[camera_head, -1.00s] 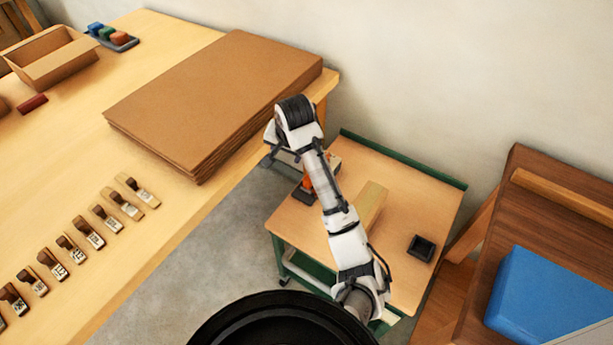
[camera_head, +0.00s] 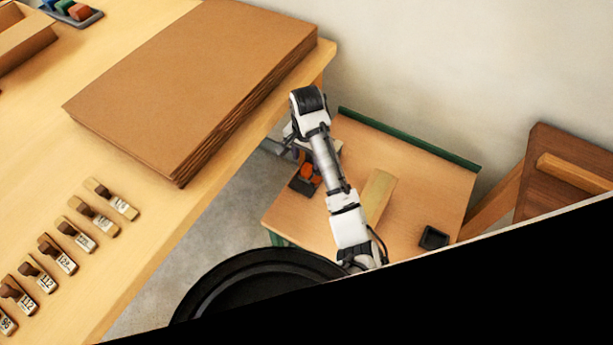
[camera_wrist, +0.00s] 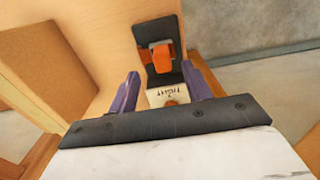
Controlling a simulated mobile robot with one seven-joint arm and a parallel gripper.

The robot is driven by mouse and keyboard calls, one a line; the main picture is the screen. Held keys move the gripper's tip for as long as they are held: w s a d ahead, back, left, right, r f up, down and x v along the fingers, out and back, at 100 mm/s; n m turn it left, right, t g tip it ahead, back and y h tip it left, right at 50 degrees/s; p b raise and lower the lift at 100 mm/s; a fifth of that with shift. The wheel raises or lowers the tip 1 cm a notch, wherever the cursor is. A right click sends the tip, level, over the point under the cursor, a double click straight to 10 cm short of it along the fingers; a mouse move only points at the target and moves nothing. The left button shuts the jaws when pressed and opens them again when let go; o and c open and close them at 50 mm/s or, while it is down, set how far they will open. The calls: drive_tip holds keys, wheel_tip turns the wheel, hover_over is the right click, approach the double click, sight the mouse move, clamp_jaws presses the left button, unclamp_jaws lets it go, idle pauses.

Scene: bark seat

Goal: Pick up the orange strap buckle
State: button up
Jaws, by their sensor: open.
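The orange strap buckle (camera_wrist: 161,57) lies on a dark tray-like base (camera_wrist: 158,40) in the wrist view, just beyond my fingertips. In the head view the orange buckle (camera_head: 311,173) shows beside my forearm, on the small cart, partly hidden by the arm. My gripper (camera_wrist: 160,74) is open, its two purple fingers apart on either side of a white label card (camera_wrist: 167,94). Nothing is visibly held. A second small orange spot (camera_wrist: 171,103) shows at the card's lower edge, partly hidden by my gripper body.
The cart top (camera_head: 410,185) also bears a wooden block (camera_head: 377,197) and a small black tray (camera_head: 433,238). The workbench at left holds a cardboard stack (camera_head: 200,85) and several stamps (camera_head: 75,235). A wall stands behind the cart. Black covers the head view's lower right.

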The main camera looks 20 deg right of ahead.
drive_tip(key=shift+w+f+b, duration=0.15)
drive_tip(key=shift+f+b, duration=0.8)
drive_tip(key=shift+f, duration=0.45)
drive_tip(key=shift+w+d+f+p, duration=0.15)
drive_tip(key=shift+f+p, duration=0.15)
drive_tip(key=shift+p, duration=0.2)
drive_tip(key=shift+f, duration=1.25)
clamp_jaws()
